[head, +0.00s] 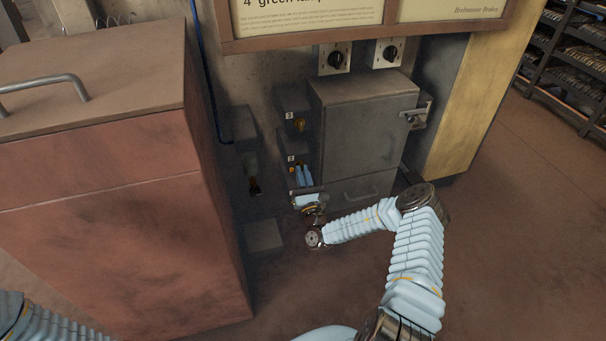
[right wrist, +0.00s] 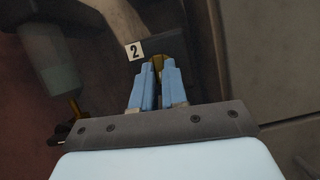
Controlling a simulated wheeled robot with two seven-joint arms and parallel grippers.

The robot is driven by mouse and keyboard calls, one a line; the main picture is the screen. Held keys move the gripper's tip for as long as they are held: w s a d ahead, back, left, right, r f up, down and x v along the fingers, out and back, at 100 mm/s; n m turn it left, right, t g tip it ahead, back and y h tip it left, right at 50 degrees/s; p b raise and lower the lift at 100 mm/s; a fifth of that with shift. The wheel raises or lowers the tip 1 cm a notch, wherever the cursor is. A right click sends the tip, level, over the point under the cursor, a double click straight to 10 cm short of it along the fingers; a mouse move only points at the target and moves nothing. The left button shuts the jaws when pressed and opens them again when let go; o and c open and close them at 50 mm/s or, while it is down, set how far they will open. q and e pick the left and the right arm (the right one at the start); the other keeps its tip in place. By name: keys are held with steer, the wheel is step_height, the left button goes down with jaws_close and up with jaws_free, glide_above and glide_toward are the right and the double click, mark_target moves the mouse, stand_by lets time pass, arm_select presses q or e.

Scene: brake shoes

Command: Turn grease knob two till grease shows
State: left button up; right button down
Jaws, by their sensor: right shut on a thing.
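Grease knob two is a small yellow knob (right wrist: 155,63) beside a white label marked 2 (right wrist: 134,51) in the right wrist view. My right gripper (right wrist: 155,70) has its blue fingers closed on it, and they hide most of it. In the head view my right gripper (head: 301,171) reaches the lower small dark box (head: 284,146) on the wall, left of the grey cabinet. A little yellow shows at its fingertips there. My left gripper is out of view; only part of my left arm shows at the bottom left.
Another yellow knob (head: 299,125) sits on the box above. A grey cabinet (head: 350,125) with a handle stands right of the boxes. A pale cylinder with a dark, yellow-edged tip (head: 254,187) hangs to the left. A large reddish cabinet (head: 120,220) fills the left. Floor is clear at right.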

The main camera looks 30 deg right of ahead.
steer(key=shift+w+r, duration=0.25)
steer(key=shift+r, duration=0.1)
steer(key=c, duration=1.2)
jaws_free()
steer(key=shift+o, duration=0.2)
steer(key=shift+s, duration=0.15)
steer(key=v, duration=1.4)
steer(key=shift+f, duration=0.35)
steer(key=shift+s, duration=0.1)
